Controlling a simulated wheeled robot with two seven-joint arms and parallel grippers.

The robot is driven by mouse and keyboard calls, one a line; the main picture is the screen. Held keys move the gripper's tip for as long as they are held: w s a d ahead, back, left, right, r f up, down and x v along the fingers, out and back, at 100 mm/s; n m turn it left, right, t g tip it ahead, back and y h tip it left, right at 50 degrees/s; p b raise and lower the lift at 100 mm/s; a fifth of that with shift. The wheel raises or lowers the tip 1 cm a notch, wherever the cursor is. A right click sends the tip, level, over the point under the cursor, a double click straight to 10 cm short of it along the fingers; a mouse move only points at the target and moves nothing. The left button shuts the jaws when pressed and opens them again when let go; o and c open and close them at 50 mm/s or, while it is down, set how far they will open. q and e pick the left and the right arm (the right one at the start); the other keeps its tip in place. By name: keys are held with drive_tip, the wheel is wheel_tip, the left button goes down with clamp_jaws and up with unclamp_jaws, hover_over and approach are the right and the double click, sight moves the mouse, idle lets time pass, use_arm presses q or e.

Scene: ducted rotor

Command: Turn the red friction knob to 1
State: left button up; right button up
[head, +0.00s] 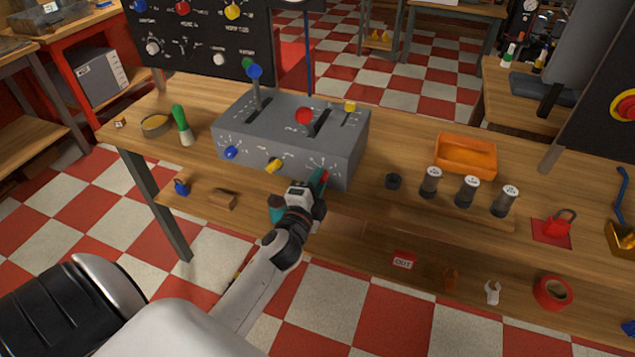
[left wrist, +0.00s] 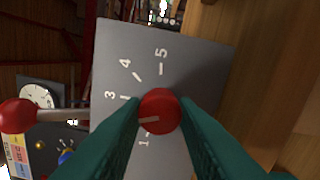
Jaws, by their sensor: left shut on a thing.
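The red friction knob (left wrist: 160,110) is on the front face of the grey control box (head: 232,140). In the left wrist view it sits between the teal fingers of my left gripper (left wrist: 163,122), which is shut on it. The knob's white pointer line points left and slightly down. The printed 3, 4 and 5 lie above it, and the 1 lies just below left. The 2 is not visible, seemingly behind the left finger. In the head view my left gripper (head: 318,183) is at the box's lower right front and mostly hides the knob.
The box also carries a blue knob (head: 231,152), a yellow knob (head: 273,165), a blue-topped lever (head: 254,71) and a red-topped lever (head: 304,116). A green-handled brush (head: 181,124) stands left. Jars (head: 467,191) and an orange tray (head: 466,141) stand right.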

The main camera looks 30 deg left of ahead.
use_arm(q)
drive_tip(key=shift+n+p, duration=1.95)
drive_tip(key=shift+n, duration=3.75)
drive_tip(key=shift+f, duration=0.1)
drive_tip(key=o, duration=1)
drive_tip(key=b+v, duration=0.1)
drive_tip(key=v, duration=1.1)
